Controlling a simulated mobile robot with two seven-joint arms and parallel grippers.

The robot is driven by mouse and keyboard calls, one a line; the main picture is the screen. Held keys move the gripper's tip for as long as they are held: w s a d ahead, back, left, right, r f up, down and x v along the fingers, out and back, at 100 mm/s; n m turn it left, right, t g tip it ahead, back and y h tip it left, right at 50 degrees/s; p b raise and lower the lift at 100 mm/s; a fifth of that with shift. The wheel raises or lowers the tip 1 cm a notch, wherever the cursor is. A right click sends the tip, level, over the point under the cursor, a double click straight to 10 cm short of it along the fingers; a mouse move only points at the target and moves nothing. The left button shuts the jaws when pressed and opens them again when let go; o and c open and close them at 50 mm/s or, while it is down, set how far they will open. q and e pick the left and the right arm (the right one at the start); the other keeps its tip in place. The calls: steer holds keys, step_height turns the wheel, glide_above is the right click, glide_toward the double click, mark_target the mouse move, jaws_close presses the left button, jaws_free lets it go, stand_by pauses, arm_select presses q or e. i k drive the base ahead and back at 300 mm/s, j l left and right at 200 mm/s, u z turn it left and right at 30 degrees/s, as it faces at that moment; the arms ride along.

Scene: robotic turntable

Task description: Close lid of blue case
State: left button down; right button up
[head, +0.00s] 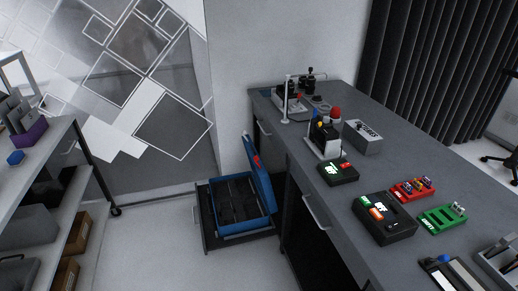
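The blue case (248,227) sits low in the middle of the head view, in or on a pulled-out dark drawer of the grey workbench. Its lid (259,172) stands up on the right side, open and tilted, with a red mark near its top. The inside of the case is dark and split into compartments; their contents are too small to tell. Neither my left nor my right gripper is in view.
The grey workbench (300,160) runs along the right, bearing a black control box (385,219), a red tray (412,188), a green tray (443,218) and a machine with a red dome (335,112). A shelf cart (75,135) stands left. Floor (150,245) is free between.

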mark_target(262, 177)
steer(key=i+j+z, duration=0.1)
steer(key=z, duration=0.4)
steer(key=i+j+z, duration=0.15)
steer(key=z, duration=0.35)
steer(key=i+j+z, duration=0.25)
steer(key=j, duration=0.2)
steer(key=j+z, duration=0.25)
steer(key=j, duration=0.15)
steer(key=i+j+z, duration=0.1)
steer(key=j, duration=0.35)
steer(key=j+z, duration=0.1)
steer(key=j, duration=0.4)
steer(key=i+j, duration=0.1)
steer(key=j, duration=0.4)
steer(key=i+j, duration=0.1)
steer(key=j, duration=0.95)
steer(key=i+j+z, duration=0.1)
steer(key=j, duration=0.4)
steer(key=i, duration=0.05)
